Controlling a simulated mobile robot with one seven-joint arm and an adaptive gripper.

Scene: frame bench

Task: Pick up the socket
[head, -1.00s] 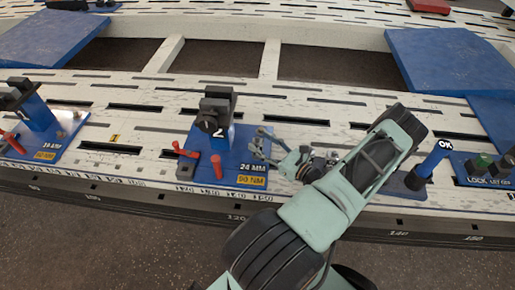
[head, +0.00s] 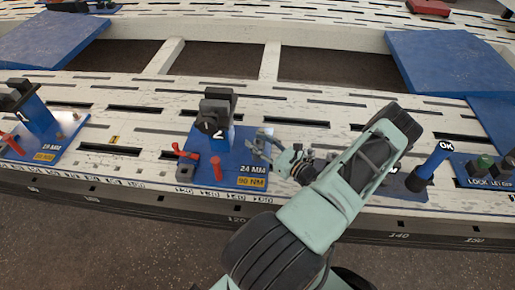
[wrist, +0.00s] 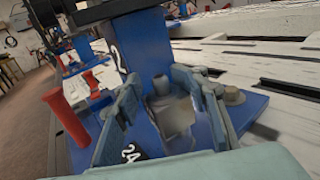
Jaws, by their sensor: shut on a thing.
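The socket (wrist: 174,114) is a shiny grey metal piece between the fingers of my gripper in the wrist view. My gripper (head: 259,144) is shut on it, low over the right side of the blue station plate marked 2 and 24 MM (head: 236,165). In the wrist view the gripper's blue-grey fingers (wrist: 168,112) stand on either side of the socket. The socket's lower end is blurred, and I cannot tell whether it touches the plate. In the head view the fingers largely hide it.
A blue post with a black head (head: 217,110) rises just beside the gripper. Red handles (head: 216,168) stand at the plate's front. A similar station (head: 40,120) is at left; an OK post (head: 430,160) is at right. The slotted white bench (head: 300,112) is open behind.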

